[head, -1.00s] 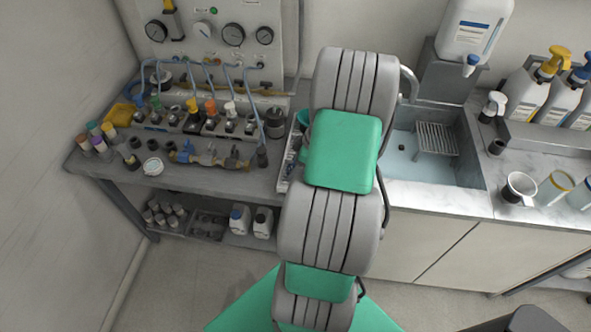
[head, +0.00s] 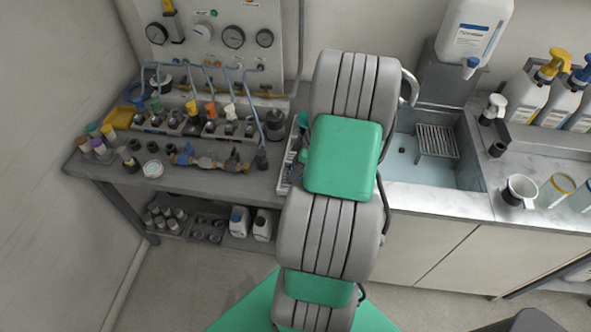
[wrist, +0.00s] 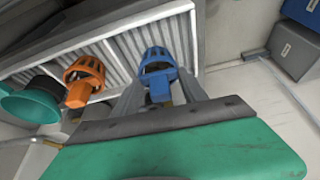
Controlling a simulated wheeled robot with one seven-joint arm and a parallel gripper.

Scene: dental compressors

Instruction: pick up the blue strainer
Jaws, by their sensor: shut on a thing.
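The blue strainer (wrist: 157,69) shows in the wrist view, with a slotted basket at its far end and a narrower solid part towards me. My gripper (wrist: 160,92) is shut on this narrower part, with one grey finger on each side. The strainer lies over the edge of a white ribbed tray (wrist: 116,48); I cannot tell whether it touches the tray. In the head view my own arm hides the gripper and the blue strainer.
An orange strainer (wrist: 84,80) and a teal cup-like piece (wrist: 34,100) lie left of the blue strainer. In the head view, valves and fittings (head: 205,158) crowd the grey bench (head: 215,183); a sink (head: 405,155) lies to the right.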

